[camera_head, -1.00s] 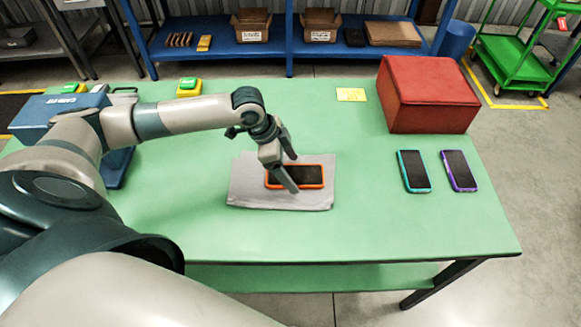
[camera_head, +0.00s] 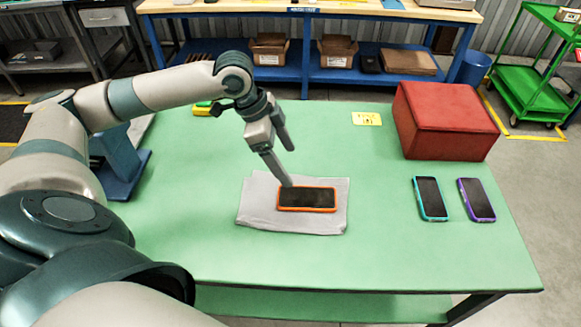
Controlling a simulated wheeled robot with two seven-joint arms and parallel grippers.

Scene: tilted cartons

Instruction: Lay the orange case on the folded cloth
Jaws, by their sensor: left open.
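The orange case (camera_head: 308,209), a phone-shaped thing with a dark face and orange rim, lies flat on the folded cloth (camera_head: 258,217). The grey cloth lies on the green table, and the case is within its edges. My left gripper (camera_head: 289,168) is open and empty, with its fingers above and behind the case. One fingertip shows close to the case's upper left corner; I cannot tell whether it touches. My right gripper is not in view.
A red box (camera_head: 445,120) stands at the table's back right. A teal case (camera_head: 431,199) and a purple case (camera_head: 477,200) lie in front of it. A yellow label (camera_head: 366,118) lies near the back edge. The table's front is clear.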

